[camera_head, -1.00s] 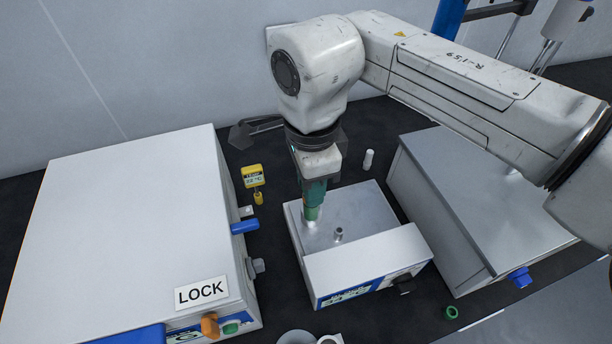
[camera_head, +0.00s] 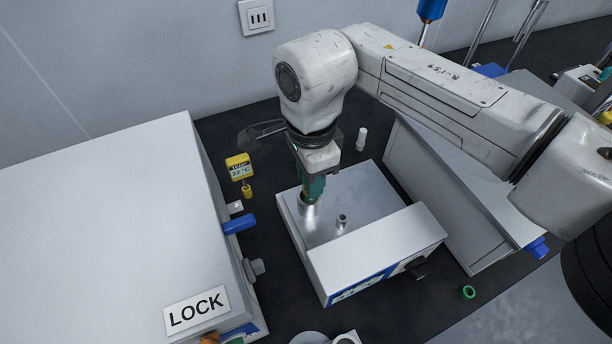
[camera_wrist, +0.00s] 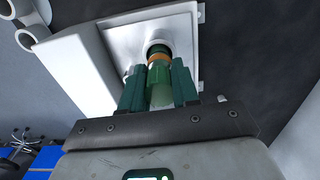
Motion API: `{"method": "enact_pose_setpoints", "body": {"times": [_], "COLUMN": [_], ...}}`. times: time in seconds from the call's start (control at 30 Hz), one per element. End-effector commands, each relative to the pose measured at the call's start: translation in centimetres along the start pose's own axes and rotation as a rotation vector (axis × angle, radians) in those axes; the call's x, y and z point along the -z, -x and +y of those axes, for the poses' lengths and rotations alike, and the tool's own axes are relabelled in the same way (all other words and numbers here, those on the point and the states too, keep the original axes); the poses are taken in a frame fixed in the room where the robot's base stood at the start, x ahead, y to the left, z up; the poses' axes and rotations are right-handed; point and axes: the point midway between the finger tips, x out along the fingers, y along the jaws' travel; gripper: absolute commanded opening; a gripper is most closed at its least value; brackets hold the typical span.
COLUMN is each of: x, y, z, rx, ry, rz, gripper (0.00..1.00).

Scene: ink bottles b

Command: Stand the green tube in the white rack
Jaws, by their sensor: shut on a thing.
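My gripper (camera_head: 312,194) is shut on the green tube (camera_wrist: 160,88), which stands between its two dark green fingers in the wrist view. The tube has an orange band near its far end, which points at a dark round opening. This is the metal collar (camera_head: 308,207) on the steel top of a white bench device (camera_head: 375,255). I cannot tell how deep the tube sits in it. In the head view my fingers hide most of the tube. A white piece with rings, perhaps the white rack (camera_head: 346,339), is cut off at the bottom edge; white rings also show in the wrist view (camera_wrist: 28,37).
A large white box marked LOCK (camera_head: 110,230) with a blue handle stands left. A yellow thermometer (camera_head: 240,168) is beside it. A grey metal box (camera_head: 450,200) stands right. A small white cylinder (camera_head: 361,139) is behind the device. A green ring (camera_head: 468,292) lies on the dark bench.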

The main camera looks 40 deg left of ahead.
Motion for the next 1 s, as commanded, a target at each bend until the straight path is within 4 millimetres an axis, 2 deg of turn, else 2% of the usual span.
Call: {"method": "enact_pose_setpoints", "body": {"times": [0.6,0.63,0.87,1.0], "x": [-0.1,-0.1,-0.1,-0.1], "y": [-1.5,-1.6,-1.4,-1.2], "z": [0.1,0.1,0.1,0.0], "rx": [-0.005,-0.006,-0.003,-0.002], "ry": [0.002,0.002,0.002,0.001], "rz": [0.0,0.0,0.0,0.0], "gripper": [0.0,0.32,0.54,0.56]}}
